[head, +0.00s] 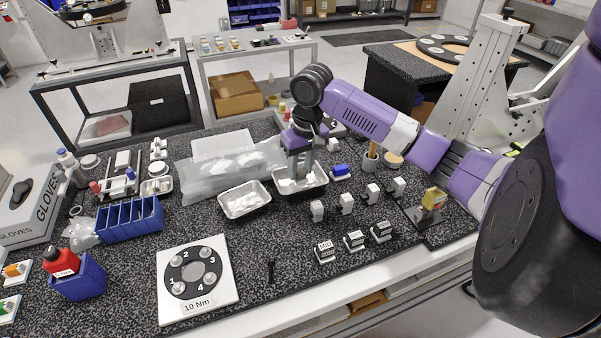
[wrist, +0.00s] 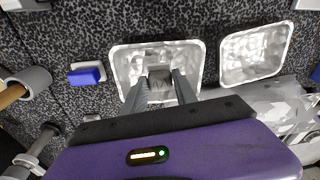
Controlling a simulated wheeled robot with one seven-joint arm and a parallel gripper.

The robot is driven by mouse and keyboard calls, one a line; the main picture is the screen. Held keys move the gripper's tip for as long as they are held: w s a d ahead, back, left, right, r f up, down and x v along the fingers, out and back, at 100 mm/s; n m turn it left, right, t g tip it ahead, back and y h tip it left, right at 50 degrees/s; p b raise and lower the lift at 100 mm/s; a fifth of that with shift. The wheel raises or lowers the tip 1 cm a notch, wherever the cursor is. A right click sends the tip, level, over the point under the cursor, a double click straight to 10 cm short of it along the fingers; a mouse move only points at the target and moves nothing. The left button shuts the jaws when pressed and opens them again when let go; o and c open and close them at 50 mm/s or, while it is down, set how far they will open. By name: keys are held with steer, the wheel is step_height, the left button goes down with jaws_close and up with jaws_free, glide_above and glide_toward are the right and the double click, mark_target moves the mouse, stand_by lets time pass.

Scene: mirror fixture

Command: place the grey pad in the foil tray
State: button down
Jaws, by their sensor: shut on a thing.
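My gripper (head: 297,177) points down into the foil tray (head: 316,185) on the speckled bench in the head view. In the wrist view my gripper (wrist: 160,82) is shut on the grey pad (wrist: 160,88), which sits between the fingertips. The pad is over or inside the foil tray (wrist: 122,62); I cannot tell whether it touches the tray floor. The fingers hide part of the pad and tray. The pad is not clearly visible in the head view.
A blue pad (head: 340,170) on a white base lies to the right. Several small white blocks stand in front. A blue bin rack (head: 130,218) is at left.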

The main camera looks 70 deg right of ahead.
steer(key=shift+f, duration=1.1)
steer(key=c, duration=0.9)
jaws_free()
steer(key=shift+f, duration=0.1)
